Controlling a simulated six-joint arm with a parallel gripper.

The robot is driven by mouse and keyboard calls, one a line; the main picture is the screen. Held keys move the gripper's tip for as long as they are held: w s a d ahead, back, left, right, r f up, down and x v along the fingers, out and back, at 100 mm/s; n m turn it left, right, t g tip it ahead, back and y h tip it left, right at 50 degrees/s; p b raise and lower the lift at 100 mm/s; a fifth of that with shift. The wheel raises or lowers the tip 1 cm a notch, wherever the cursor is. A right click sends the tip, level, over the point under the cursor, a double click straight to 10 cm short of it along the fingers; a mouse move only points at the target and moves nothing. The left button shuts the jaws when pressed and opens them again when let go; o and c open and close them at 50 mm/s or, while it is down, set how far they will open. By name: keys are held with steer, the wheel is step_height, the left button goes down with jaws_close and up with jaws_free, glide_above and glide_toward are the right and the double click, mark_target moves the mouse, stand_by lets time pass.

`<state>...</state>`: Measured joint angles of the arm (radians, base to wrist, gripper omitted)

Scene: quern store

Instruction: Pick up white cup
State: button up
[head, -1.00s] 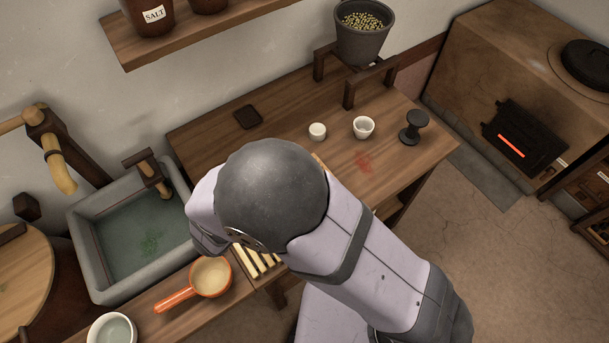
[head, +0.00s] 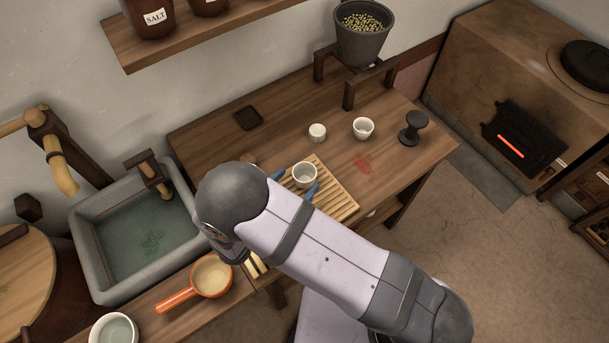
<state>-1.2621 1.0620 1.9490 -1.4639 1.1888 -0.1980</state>
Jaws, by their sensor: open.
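A white cup (head: 304,176) with a greyish inside stands upright at the left part of the slatted wooden rack. My gripper (head: 296,183) is open, its two blue fingertips showing on either side of this cup's near side. I cannot tell whether they touch it. My arm hides the rest of the gripper.
The slatted rack (head: 338,201) lies on the wooden counter (head: 206,128). A black tamper-like object (head: 414,128) stands right of the cups. A stand holds a grey pot (head: 361,45) behind. An orange pan (head: 211,277) and sink (head: 88,248) are left.

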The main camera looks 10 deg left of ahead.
mark_target(310, 168)
steer(key=shift+p+x, duration=1.2)
steer(key=shift+x, duration=1.5)
steer(key=c, duration=1.2)
